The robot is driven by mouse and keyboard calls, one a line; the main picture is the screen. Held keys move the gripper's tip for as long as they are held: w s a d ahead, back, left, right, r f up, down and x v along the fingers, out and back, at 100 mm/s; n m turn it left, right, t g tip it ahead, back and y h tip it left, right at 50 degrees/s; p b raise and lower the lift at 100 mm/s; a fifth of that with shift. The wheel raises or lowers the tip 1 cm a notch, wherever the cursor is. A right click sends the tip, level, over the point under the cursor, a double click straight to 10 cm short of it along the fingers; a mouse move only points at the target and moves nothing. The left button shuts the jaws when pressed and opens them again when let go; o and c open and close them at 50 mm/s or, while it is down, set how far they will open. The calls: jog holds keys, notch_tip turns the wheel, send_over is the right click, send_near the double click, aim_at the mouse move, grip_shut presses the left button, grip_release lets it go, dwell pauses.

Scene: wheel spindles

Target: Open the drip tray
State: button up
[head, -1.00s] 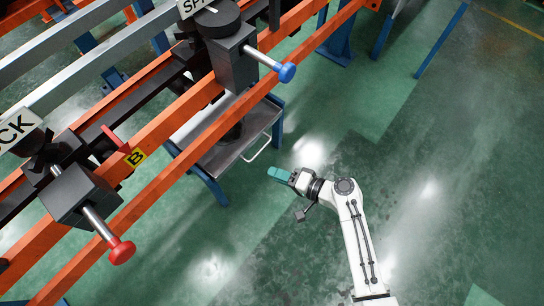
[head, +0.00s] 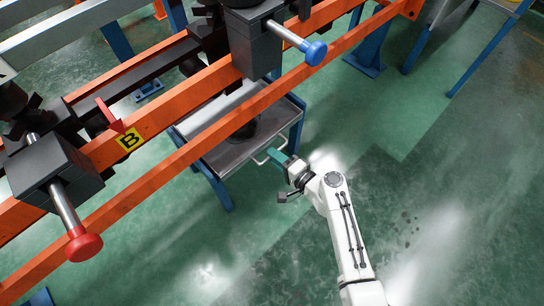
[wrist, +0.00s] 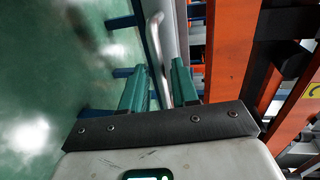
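The drip tray (head: 235,155) is a grey metal tray in a blue-legged frame under the orange rails, in the middle of the head view. Its pale bar handle (head: 264,159) sticks out from the front edge. My gripper (head: 276,156) is at the handle, with teal fingers pointing at the tray. In the wrist view my gripper (wrist: 158,86) is open, with its two fingers apart. The handle (wrist: 156,48) runs down between them, nearer the right finger. I cannot tell whether either finger touches it. The tray's inside is partly hidden by the rail.
Orange rails (head: 180,158) cross above the tray. A red knob (head: 84,244) and a blue knob (head: 313,52) stick out on rods over the front rail. A yellow "B" label (head: 129,140) sits on the rail. Green floor (head: 440,200) is free on the right.

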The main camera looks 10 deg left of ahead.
jog(key=shift+x, duration=1.1)
grip_shut()
